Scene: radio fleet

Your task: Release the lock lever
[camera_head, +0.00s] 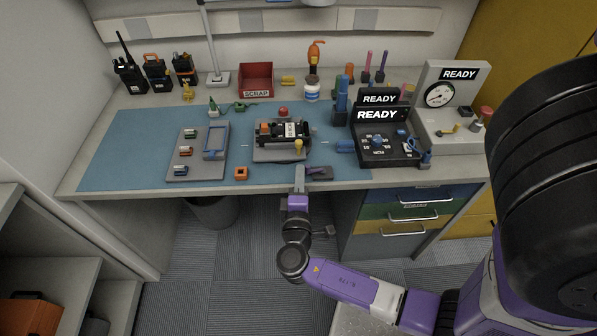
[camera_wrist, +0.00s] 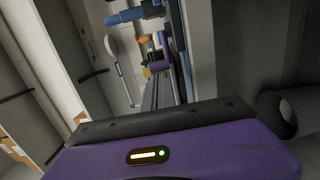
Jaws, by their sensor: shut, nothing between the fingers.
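A black radio (camera_head: 285,131) sits in a grey fixture (camera_head: 265,155) at the middle of the bench mat. A yellow knob (camera_head: 298,144) stands at the fixture's front right; it looks like the end of the lock lever, but the lever's shaft and position are too small to tell. My gripper (camera_head: 299,169) is shut and empty at the bench's front edge, just in front of the yellow knob and apart from it. In the wrist view my gripper's fingers (camera_wrist: 163,92) point toward the bench, with a small yellow round part (camera_wrist: 146,72) beside their tips.
A black READY unit (camera_head: 385,150) stands right. Blue mat (camera_head: 110,165) is clear at far left.

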